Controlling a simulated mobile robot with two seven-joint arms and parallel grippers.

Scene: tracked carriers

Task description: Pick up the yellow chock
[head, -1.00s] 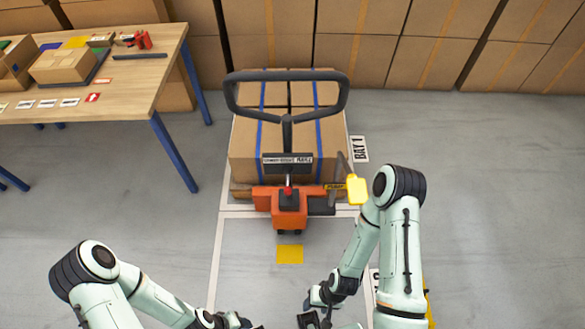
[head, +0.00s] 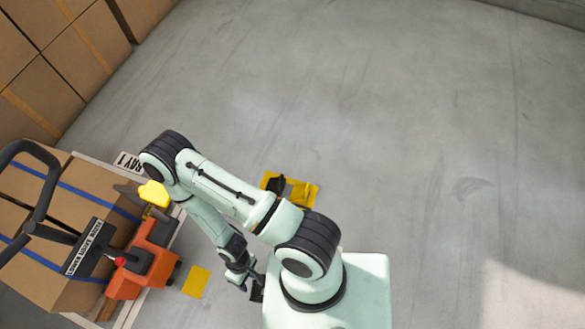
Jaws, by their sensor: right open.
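My arm hides part of this group. My right gripper (head: 257,288) is open, low in front of my base, and well apart from the block. My left gripper is out of view.
An orange pallet truck (head: 143,262) with a strapped carton load (head: 70,195) stands at the left. The floor (head: 430,130) at the right is clear.

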